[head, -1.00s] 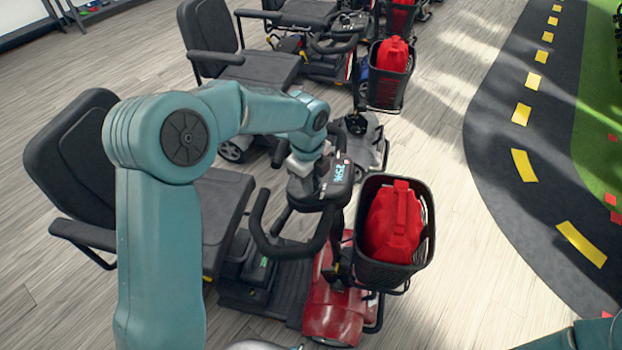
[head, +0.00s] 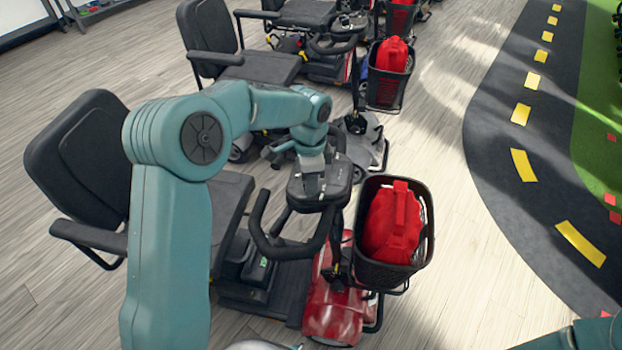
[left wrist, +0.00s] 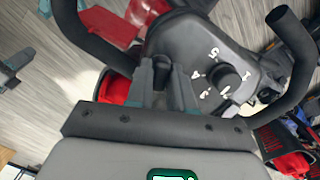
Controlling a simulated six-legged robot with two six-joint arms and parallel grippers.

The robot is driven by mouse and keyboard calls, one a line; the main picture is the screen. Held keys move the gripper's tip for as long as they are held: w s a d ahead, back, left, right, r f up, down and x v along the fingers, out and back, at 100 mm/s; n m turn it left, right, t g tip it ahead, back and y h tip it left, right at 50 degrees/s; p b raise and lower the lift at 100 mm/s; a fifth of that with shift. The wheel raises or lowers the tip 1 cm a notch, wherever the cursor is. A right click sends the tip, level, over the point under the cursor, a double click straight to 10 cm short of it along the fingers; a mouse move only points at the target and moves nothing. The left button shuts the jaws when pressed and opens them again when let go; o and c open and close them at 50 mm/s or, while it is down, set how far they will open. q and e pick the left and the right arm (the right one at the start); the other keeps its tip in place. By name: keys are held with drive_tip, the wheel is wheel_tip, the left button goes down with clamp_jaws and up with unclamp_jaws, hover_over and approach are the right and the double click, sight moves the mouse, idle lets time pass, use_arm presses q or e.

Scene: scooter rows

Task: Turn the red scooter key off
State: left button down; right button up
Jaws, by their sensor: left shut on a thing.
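The red scooter (head: 330,300) stands nearest, with a black seat at left and a black looped handlebar (head: 262,235). Its dark console (head: 338,192) sits at the top of the tiller, and its display is dark. My left gripper (head: 312,190) reaches down onto the console from above. In the left wrist view its fingers (left wrist: 163,85) are shut on a small dark key (left wrist: 162,66) at the console's edge. Beside it is a round black knob (left wrist: 228,78) with white numbers. The key's exact angle is hard to make out. My right gripper is out of view.
A black basket (head: 425,235) with a red canister (head: 392,225) hangs at the scooter's front, close to the console. More scooters stand in a row behind. The wood floor to the right is clear up to a dark road mat (head: 500,120).

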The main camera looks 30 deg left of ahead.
use_arm(q)
drive_tip(key=shift+f+n, duration=0.1)
drive_tip(key=shift+n, duration=0.7)
drive_tip(key=shift+s, duration=0.1)
drive_tip(key=c, duration=1.1)
unclamp_jaws()
drive_tip(key=r, duration=1.1)
drive_tip(key=w+a+r, duration=0.1)
drive_tip(key=r, duration=0.4)
drive_tip(key=shift+r+p, duration=0.15)
drive_tip(key=shift+p, duration=0.15)
